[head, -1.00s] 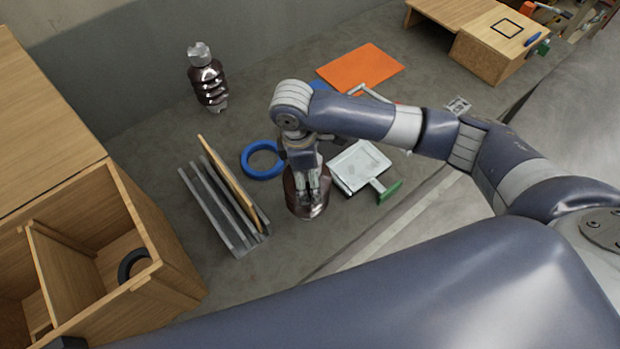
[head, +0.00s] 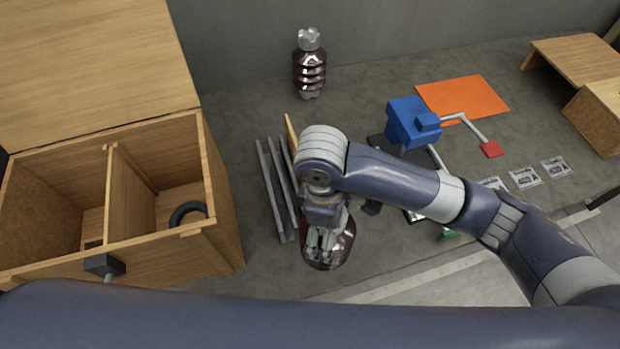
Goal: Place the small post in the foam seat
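A glossy dark brown post (head: 343,250) is under my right gripper (head: 325,240), whose fingers close around its upper part. The post seems held above the bench, but its base height is hard to judge. A second brown ribbed post (head: 310,72) with metal ends stands upright at the back wall. A dark ring (head: 188,212), possibly the foam seat, lies in the right compartment of the open wooden crate (head: 222,215).
A grey slotted rack (head: 276,205) with a wooden board stands between crate and held post. A blue clamp-like device (head: 408,122) with a red-ended handle, an orange sheet (head: 462,98) and printed labels (head: 525,178) are to the right.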

